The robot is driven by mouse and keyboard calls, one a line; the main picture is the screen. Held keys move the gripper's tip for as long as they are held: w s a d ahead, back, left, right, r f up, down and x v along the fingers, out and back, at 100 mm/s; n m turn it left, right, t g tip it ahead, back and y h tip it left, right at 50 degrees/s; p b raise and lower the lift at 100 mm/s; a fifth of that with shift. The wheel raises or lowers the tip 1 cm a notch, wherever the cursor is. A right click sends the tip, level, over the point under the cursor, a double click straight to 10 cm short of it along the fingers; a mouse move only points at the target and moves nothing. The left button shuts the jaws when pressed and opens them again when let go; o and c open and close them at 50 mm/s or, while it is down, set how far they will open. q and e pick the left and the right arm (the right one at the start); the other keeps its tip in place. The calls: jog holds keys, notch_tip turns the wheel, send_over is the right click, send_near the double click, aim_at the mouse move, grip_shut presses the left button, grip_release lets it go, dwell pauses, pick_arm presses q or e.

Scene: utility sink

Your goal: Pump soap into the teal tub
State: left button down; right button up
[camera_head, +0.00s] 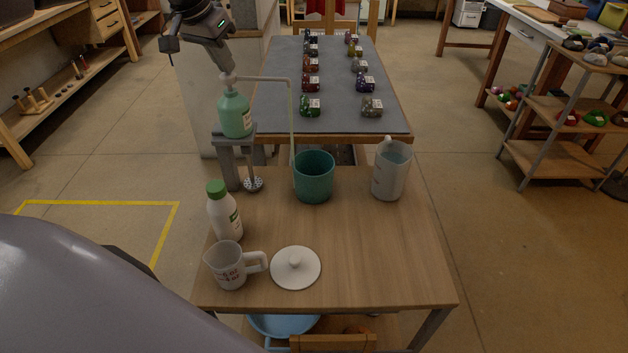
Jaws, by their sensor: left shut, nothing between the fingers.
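A green soap bottle (235,116) stands on a grey raised stand (229,160) at the back left of the wooden table. Its white pump head (228,79) carries a long thin spout that runs right, then bends down to the left side of the teal tub (315,182). I cannot tell whether the spout's end is inside the tub or just beside it. The tub is upright, and its contents cannot be made out. My left gripper (227,69) is shut and empty, pointing down at the top of the pump head; contact is unclear. My right gripper is out of view.
A clear jug (390,172) stands right of the tub. A white bottle with green cap (225,212), a measuring cup (227,266) and a white round lid (296,268) are nearer the front. The table's right front is clear. A grey-topped table (335,85) stands behind.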

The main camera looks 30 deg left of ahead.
pick_arm(q)
jog(key=shift+f, duration=0.35)
jog(key=shift+r, duration=1.35)
notch_tip(320, 180, up, 6)
dwell(0.8)
